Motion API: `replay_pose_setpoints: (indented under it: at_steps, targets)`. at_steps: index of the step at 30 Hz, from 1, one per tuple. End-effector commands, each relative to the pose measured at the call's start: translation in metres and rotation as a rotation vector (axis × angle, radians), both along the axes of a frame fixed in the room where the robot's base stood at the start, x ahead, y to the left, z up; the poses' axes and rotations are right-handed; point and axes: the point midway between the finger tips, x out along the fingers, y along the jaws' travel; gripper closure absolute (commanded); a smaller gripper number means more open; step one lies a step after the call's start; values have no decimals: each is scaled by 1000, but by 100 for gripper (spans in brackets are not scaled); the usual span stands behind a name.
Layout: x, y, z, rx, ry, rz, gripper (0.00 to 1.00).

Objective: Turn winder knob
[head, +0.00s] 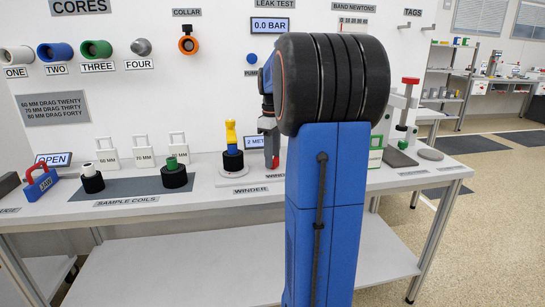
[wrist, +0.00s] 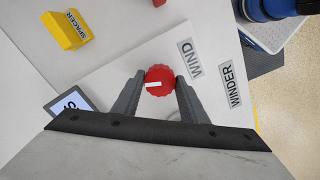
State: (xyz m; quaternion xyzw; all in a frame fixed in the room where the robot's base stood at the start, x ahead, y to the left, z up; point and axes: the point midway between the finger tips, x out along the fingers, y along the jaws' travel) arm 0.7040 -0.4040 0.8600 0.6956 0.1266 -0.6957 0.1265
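The winder knob is a red, ridged round knob (wrist: 159,84) with a white stripe across its top, seen in the wrist view beside the "WIND" label (wrist: 190,58). My gripper (wrist: 160,78) has one dark finger on each side of it. The fingers sit close against the knob's left and right edges and appear shut on it. In the head view my gripper (head: 271,148) points down at the bench near the winder, with a bit of red showing at its fingertips. My blue arm hides part of the winder area there.
The "WINDER" label (wrist: 230,84) and a yellow spacer block (wrist: 65,29) lie near the knob. A display (wrist: 71,103) is at lower left. A yellow-topped stack (head: 231,146) stands left of my gripper. Sample coils (head: 174,176) sit farther left; a red-handled press (head: 409,100) stands right.

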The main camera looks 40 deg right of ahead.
Motion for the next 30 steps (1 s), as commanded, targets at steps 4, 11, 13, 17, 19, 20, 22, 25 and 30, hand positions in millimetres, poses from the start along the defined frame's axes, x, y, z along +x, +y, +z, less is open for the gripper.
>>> replay_pose_setpoints:
  at_steps: [4, 11, 13, 17, 19, 20, 22, 25, 30]
  targets:
    - [0, 0, 0, 0, 0, 0, 86]
    - [0, 0, 0, 0, 0, -17, 86]
    - [0, 0, 0, 0, 0, -35, 86]
    - [0, 0, 0, 0, 0, -94, 86]
    - [0, 0, 0, 0, 0, -138, 86]
    - [0, 0, 0, -1, 0, -161, 86]
    - [0, 0, 0, -1, 0, -217, 86]
    - [0, 0, 1, -1, 0, -307, 86]
    - [0, 0, 1, -1, -1, -469, 86]
